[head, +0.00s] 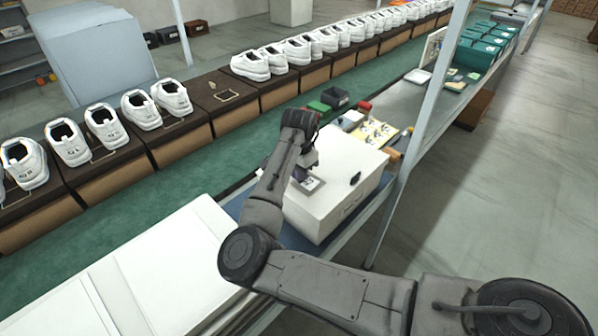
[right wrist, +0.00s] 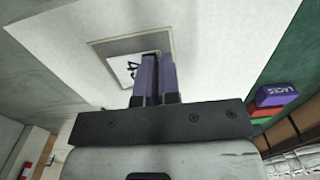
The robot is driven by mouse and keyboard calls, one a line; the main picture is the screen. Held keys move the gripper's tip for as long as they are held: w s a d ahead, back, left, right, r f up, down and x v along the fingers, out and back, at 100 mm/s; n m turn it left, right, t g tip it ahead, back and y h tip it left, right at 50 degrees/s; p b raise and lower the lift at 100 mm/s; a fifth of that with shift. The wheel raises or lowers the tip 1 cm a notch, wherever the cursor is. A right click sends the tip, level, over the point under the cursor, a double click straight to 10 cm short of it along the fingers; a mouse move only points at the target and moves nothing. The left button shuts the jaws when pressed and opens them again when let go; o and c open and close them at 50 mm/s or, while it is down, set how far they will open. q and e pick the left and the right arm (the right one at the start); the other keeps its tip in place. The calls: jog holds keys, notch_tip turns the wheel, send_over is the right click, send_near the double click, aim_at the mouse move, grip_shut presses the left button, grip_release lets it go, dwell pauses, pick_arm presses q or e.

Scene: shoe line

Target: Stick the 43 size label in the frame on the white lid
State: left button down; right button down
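The white lid (head: 338,158) tops a white box on the bench in the head view. A grey outlined frame (right wrist: 95,43) is on the lid. The white label (right wrist: 122,68) with black digits, seemingly 43, lies over the frame's inside and is partly hidden by my fingers; it also shows in the head view (head: 311,184). My right gripper (right wrist: 160,58) points down at the lid, its purple fingers close together at the label's edge. They look shut on it; any small gap to the lid cannot be judged. My left gripper is not in view.
A dark oval piece (head: 355,179) is on the white box. Behind the box are a yellow label sheet (head: 375,133), a black bin (head: 336,98) and a green bin (head: 319,107). A purple LACES box (right wrist: 277,95) stands nearby. Shoes on brown boxes line the conveyor.

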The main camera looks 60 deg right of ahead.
jog(key=shift+f, duration=0.3)
dwell(0.4)
jog(key=c, duration=1.3)
grip_release()
jog(key=shift+o, duration=0.3)
notch_tip(320, 180, up, 14)
jog(key=p, duration=0.4)
jog(key=shift+f, duration=0.1)
